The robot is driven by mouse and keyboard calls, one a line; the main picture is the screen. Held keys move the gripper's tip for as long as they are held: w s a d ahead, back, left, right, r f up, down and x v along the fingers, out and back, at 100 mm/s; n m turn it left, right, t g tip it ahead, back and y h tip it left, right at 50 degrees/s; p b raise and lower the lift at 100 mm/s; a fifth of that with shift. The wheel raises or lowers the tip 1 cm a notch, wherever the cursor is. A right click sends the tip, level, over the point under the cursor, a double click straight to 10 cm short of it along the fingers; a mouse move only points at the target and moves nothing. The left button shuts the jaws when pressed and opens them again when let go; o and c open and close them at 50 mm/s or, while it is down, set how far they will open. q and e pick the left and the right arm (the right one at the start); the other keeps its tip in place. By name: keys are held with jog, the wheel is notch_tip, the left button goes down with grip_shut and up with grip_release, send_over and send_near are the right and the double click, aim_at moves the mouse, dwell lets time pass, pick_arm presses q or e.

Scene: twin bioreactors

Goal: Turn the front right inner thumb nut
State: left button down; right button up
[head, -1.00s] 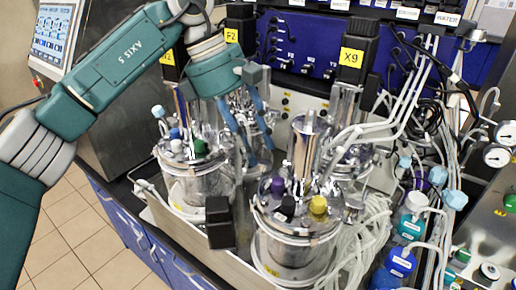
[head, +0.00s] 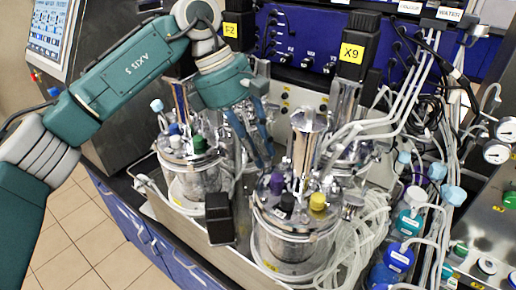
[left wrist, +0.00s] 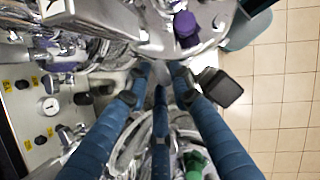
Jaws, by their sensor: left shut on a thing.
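The front right vessel (head: 290,245) is a glass and steel reactor with purple, black and yellow caps on its shiny lid (head: 296,214). My left gripper (head: 262,160) reaches down from the back left, with its blue fingers at the left back edge of this lid. In the left wrist view the fingertips (left wrist: 161,74) are close together at the lid rim, near the purple cap (left wrist: 186,28). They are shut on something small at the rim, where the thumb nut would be. The nut itself is hidden between the fingertips. My right gripper is in neither view.
The front left vessel (head: 190,180), with its green cap (head: 199,144), stands close beside my fingers. A black block (head: 219,218) stands between the two front vessels. Back vessels, the X9 label (head: 351,53) and white tubes (head: 380,130) crowd behind and right. Tiled floor lies at the left.

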pick_arm(q)
jog(key=shift+s+a+f+n+b, duration=0.1)
jog(key=shift+s+f+n+b, duration=0.1)
jog(key=shift+f+n+b, duration=0.4)
jog(key=n+t+b, duration=0.1)
jog(key=n+b, duration=0.1)
jog(key=b, duration=0.1)
jog(key=n+t+b, duration=0.1)
jog(key=n+b, duration=0.2)
jog(key=b, duration=0.1)
jog(key=shift+s, duration=0.4)
jog(key=shift+s+r+n+t+y+b, duration=0.15)
jog(key=shift+n+t+y+b, duration=0.25)
jog(key=shift+n+b, duration=0.8)
jog(key=shift+s+n+t+y+b, duration=0.1)
jog(key=shift+n+t+y+b, duration=0.1)
jog(key=shift+n+t+b, duration=0.9)
jog(key=shift+n+g, duration=0.3)
jog(key=shift+g, duration=0.2)
